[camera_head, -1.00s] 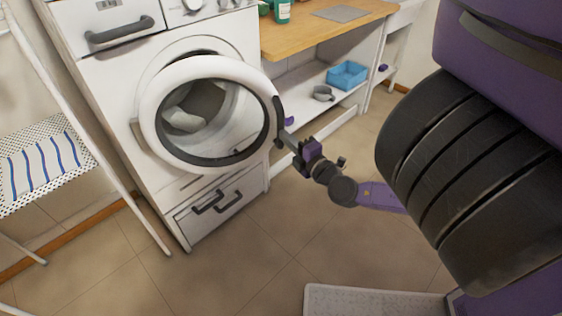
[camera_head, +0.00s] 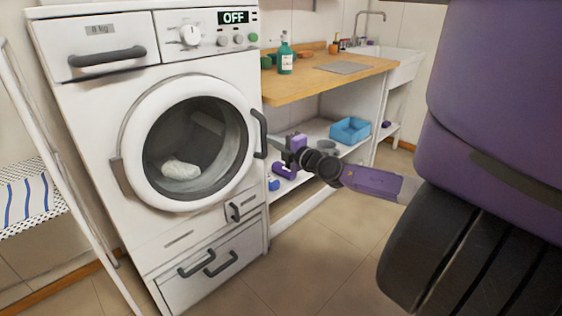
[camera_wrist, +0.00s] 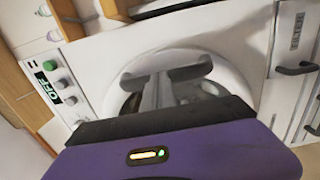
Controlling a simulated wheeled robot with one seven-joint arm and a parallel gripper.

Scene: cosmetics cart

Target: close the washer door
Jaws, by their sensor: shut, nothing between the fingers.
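The white washer (camera_head: 90,115) stands at left in the head view. Its round door (camera_head: 138,165) has a white ring, a dark glass pane and a grey handle (camera_head: 260,134) on the right edge. The door lies close to the washer front; I cannot tell whether it is fully flush. Pale laundry shows through the glass. My gripper (camera_head: 272,147) is shut and empty, just right of the handle; contact is unclear. In the wrist view, the shut fingers (camera_wrist: 165,78) lie in front of the door (camera_wrist: 232,75).
A wooden counter (camera_head: 330,78) with a green bottle (camera_head: 285,58) adjoins the washer on the right. A blue basket (camera_head: 350,130) sits on the shelf below. A white rack (camera_head: 40,150) stands at left. The floor in front is clear.

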